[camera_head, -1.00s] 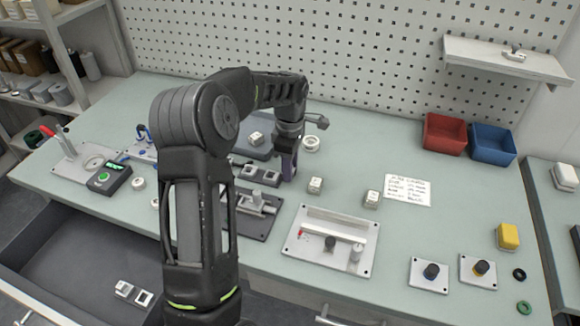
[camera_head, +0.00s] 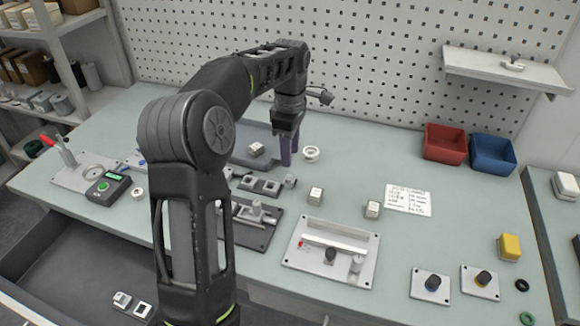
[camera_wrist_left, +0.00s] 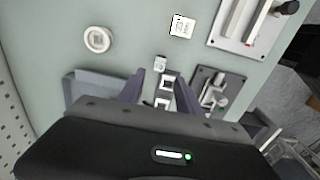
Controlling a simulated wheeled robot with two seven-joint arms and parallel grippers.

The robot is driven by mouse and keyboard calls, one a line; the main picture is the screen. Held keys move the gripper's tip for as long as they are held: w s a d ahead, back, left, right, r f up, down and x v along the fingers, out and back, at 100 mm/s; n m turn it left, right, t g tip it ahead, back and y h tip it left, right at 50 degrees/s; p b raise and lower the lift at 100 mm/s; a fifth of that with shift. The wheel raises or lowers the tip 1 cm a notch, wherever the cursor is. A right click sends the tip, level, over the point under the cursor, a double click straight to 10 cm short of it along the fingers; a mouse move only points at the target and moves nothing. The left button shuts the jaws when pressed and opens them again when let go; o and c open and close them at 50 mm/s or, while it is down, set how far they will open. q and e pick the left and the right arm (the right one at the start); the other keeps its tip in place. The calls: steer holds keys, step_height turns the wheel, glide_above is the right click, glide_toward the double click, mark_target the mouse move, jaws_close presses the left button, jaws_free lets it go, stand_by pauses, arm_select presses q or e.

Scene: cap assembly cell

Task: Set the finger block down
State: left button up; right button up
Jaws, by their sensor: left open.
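A small grey-white block (camera_head: 290,181), which I take to be the finger block, rests on the table at the right end of a dark holder (camera_head: 259,185) with square light parts. My left gripper (camera_head: 290,153) is raised above and slightly behind it, with its purple fingers apart and nothing held. In the left wrist view, the block (camera_wrist_left: 160,63) lies just ahead of the open left gripper (camera_wrist_left: 160,80), clear of the fingers. The holder's square parts (camera_wrist_left: 166,82) show between the fingers. My right gripper does not show.
White cubes (camera_head: 315,194) and (camera_head: 372,209) stand to the right of the block. A white ring (camera_head: 311,154) lies close right of my gripper. A grey tray (camera_head: 240,153) is at its left. A fixture plate (camera_head: 300,262) lies in front.

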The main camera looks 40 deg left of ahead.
arm_select(q)
step_height(320, 180, up, 3)
steer(key=shift+f, duration=0.1)
stand_by(0.6)
